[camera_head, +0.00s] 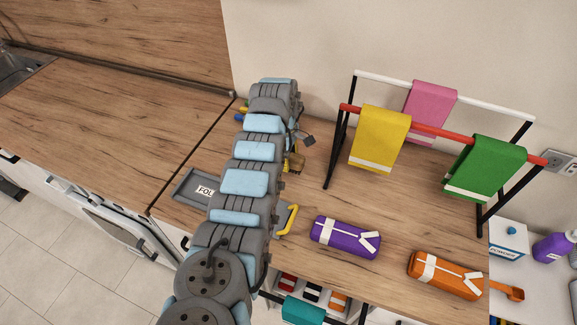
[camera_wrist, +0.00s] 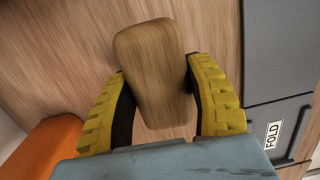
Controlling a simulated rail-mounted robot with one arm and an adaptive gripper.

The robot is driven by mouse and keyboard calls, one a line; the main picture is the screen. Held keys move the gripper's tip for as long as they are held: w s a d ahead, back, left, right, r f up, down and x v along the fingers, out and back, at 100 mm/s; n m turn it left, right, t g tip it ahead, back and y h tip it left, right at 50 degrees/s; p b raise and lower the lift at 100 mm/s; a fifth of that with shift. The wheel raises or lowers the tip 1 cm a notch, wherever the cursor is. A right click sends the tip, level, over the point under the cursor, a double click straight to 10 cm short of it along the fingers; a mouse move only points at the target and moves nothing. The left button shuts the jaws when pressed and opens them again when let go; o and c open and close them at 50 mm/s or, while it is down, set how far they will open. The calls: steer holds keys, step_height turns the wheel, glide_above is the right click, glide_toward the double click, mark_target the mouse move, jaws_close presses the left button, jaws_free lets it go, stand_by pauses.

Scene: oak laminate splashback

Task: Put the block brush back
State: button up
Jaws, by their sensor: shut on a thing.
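The block brush (camera_wrist: 152,62) is a wooden block with rounded corners, seen in the wrist view between my two yellow fingers. My gripper (camera_wrist: 158,72) is shut on it, one finger against each side. In the head view the brown brush (camera_head: 298,162) shows just right of my arm, over the wooden counter near the wall. My gripper (camera_head: 291,163) is mostly hidden there by my arm. The bristles are not visible, and I cannot tell whether the brush touches the counter.
A grey tray marked FOLD (camera_head: 190,188) lies left of my arm. A rack (camera_head: 440,97) with pink, yellow and green towels stands right. Purple (camera_head: 338,237) and orange (camera_head: 440,276) bundles lie in front. Small blue and yellow things (camera_head: 241,115) sit behind my arm.

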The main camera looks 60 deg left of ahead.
steer(key=shift+w+a+f, duration=0.1)
steer(key=shift+a, duration=0.1)
steer(key=shift+f+b, duration=0.15)
steer(key=shift+b, duration=0.15)
steer(key=shift+f+b, duration=0.65)
steer(key=shift+f, duration=0.9)
steer(key=shift+f, duration=0.15)
steer(key=o, duration=1.2)
steer(key=shift+c, duration=0.2)
steer(key=r, duration=0.4)
steer(key=r+p, duration=0.1)
steer(key=r, duration=0.3)
steer(key=a+r, duration=0.1)
steer(key=r, duration=0.3)
steer(key=shift+r, duration=0.2)
steer(key=shift+p, duration=0.3)
